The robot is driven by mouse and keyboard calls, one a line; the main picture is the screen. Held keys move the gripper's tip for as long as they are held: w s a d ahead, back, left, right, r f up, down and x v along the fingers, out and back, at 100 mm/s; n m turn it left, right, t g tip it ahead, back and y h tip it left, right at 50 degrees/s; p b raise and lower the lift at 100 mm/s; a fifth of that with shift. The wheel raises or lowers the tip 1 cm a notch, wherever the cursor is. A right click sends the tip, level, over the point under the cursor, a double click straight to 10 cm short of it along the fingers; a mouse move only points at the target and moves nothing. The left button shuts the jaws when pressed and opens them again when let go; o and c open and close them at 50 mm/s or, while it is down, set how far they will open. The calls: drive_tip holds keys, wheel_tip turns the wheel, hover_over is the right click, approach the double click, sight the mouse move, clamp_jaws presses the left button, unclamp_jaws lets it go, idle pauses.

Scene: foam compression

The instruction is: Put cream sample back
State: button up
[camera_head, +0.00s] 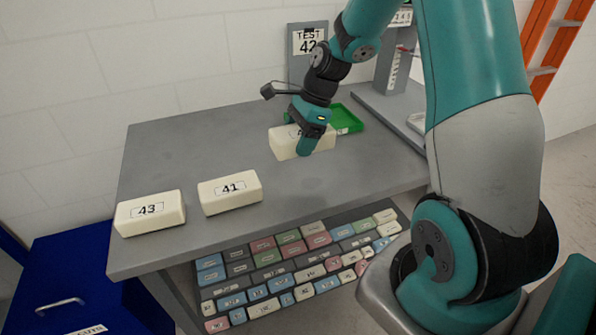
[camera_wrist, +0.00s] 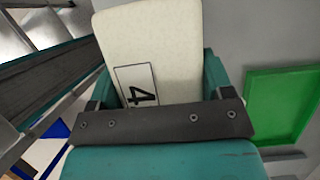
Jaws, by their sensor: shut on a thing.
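A cream block (camera_head: 282,146) is in my gripper (camera_head: 310,140), over the back middle of the grey table (camera_head: 240,160). Its label is mostly covered by the gripper in the head view. In the wrist view the cream block (camera_wrist: 150,38) sits between the two teal fingers of my gripper (camera_wrist: 162,88), and its label shows a "4" with the rest hidden. I cannot tell whether the block touches the table. Two more cream blocks lie on the table's front left: block 43 (camera_head: 150,212) and block 41 (camera_head: 230,192).
A green tray (camera_head: 348,119) lies just right of the held block. A "TEST 42" sign (camera_head: 307,42) and a grey test stand (camera_head: 390,75) are behind. Below the table's front edge is a rack of several coloured labelled samples (camera_head: 290,265). A blue cabinet (camera_head: 80,280) stands lower left.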

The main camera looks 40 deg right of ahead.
sight(294, 183)
wheel_tip(294, 183, down, 10)
drive_tip(key=shift+f+p, duration=0.15)
drive_tip(key=shift+p, duration=0.2)
drive_tip(key=shift+f, duration=0.1)
drive_tip(key=o, duration=1)
drive_tip(key=shift+c, duration=0.2)
